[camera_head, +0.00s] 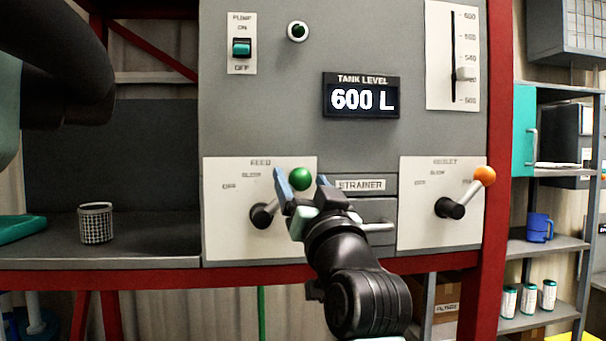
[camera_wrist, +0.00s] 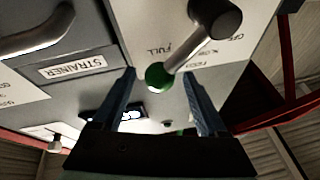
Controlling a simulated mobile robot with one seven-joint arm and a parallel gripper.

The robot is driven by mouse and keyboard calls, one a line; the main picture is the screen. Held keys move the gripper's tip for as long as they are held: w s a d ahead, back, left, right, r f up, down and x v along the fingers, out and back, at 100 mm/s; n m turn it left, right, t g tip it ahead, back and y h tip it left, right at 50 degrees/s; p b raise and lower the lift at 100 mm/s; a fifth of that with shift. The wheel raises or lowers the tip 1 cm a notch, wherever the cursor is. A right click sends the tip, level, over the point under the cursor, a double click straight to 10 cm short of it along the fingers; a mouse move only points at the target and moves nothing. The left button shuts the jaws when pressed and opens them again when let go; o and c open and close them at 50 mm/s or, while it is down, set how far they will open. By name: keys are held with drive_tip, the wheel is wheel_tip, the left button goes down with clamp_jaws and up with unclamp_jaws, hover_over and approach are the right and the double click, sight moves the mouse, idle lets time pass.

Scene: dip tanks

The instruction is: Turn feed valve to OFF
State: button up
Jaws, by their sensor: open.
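The feed valve has a black hub (camera_head: 263,215) on a white plate marked FEED, SLOW and OFF. Its lever ends in a green ball (camera_head: 300,179) and points up and right, away from the OFF mark at left. In the wrist view the green ball (camera_wrist: 158,76) lies between the fingers, on the FULL side. My gripper (camera_head: 299,180) is open, its blue fingers on either side of the ball. I cannot tell whether either finger touches it.
The outlet valve with an orange ball (camera_head: 484,176) is at right. A strainer drawer handle (camera_head: 378,227) is close beside my wrist. The tank display (camera_head: 360,98) reads 600 L. A mesh basket (camera_head: 95,222) stands on the left shelf.

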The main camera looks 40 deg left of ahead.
drive_tip(key=shift+c, duration=0.3)
clamp_jaws()
idle(1.2)
